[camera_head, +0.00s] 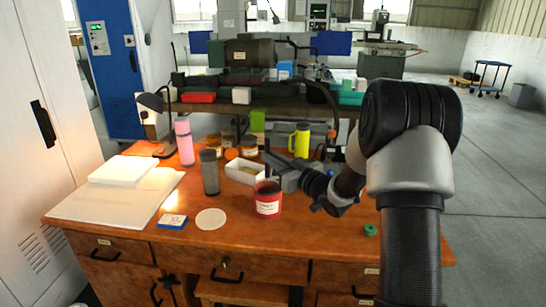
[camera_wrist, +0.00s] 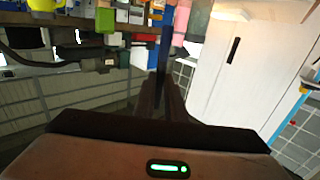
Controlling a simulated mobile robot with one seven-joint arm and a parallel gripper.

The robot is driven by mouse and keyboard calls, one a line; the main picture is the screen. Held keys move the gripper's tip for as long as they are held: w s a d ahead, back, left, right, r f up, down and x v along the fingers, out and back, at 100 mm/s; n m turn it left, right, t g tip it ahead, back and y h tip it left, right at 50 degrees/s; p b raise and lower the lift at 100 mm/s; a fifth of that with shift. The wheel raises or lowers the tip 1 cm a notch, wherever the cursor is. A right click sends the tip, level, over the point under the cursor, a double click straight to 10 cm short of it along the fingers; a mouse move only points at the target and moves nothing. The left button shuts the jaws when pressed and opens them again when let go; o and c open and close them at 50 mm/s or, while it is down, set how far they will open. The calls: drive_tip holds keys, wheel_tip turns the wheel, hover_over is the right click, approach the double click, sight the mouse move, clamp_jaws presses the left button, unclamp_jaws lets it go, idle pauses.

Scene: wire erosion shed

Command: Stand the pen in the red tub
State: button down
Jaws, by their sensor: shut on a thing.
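The red tub (camera_head: 268,208) stands upright on the wooden desk, with a white label on its front and a dark inside. My gripper (camera_head: 268,163) is above the tub, reaching in from the right with its fingers pointing left. In the wrist view my gripper (camera_wrist: 161,78) is shut on a thin dark blue stick, which looks like the pen (camera_wrist: 166,42).
A grey tumbler (camera_head: 210,174) stands left of the tub, a white tray (camera_head: 240,176) behind it. A pink bottle (camera_head: 185,145) and yellow mug (camera_head: 301,140) stand farther back. A pale coaster (camera_head: 211,219) and blue box (camera_head: 172,222) lie front left. Desk right of the tub is mostly clear.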

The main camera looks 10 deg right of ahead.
sight(269, 174)
drive_tip(key=shift+f+b, duration=2.4)
drive_tip(key=shift+f, duration=0.85)
drive_tip(key=shift+f+b, duration=0.3)
drive_tip(key=shift+f, duration=1)
drive_tip(key=c, duration=1.7)
unclamp_jaws()
drive_tip(key=p+v, duration=0.2)
drive_tip(key=v, duration=1.5)
drive_tip(key=shift+s+p, duration=0.2)
drive_tip(key=shift+p, duration=0.15)
